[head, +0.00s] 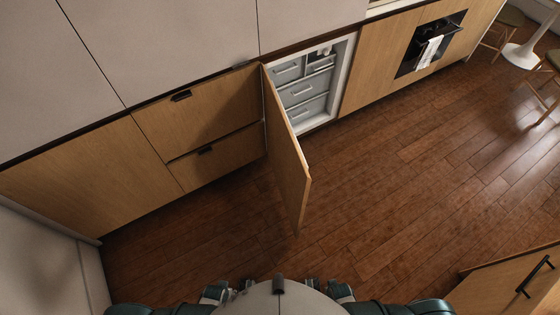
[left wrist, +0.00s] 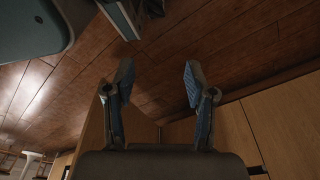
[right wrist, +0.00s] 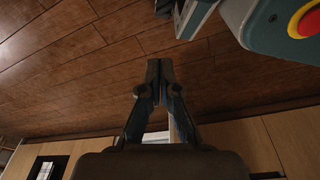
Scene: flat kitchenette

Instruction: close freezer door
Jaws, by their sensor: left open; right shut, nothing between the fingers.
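The freezer door (head: 286,148) is a wooden panel hinged on its left side. It stands wide open, sticking out from the cabinet row toward me. The freezer (head: 309,88) behind it shows a white interior with several drawers. Both my arms are low at the bottom edge of the head view, where the fingertips cannot be made out. My left gripper (left wrist: 158,85) is open and empty in the left wrist view. My right gripper (right wrist: 159,82) is shut with nothing in it in the right wrist view. Neither gripper visibly touches the door.
Wooden drawers (head: 205,120) are left of the freezer. An oven (head: 430,45) with a white towel (head: 428,52) is to the right. A wooden cabinet with a black handle (head: 535,277) stands at the bottom right. The wooden floor (head: 400,170) right of the door is clear.

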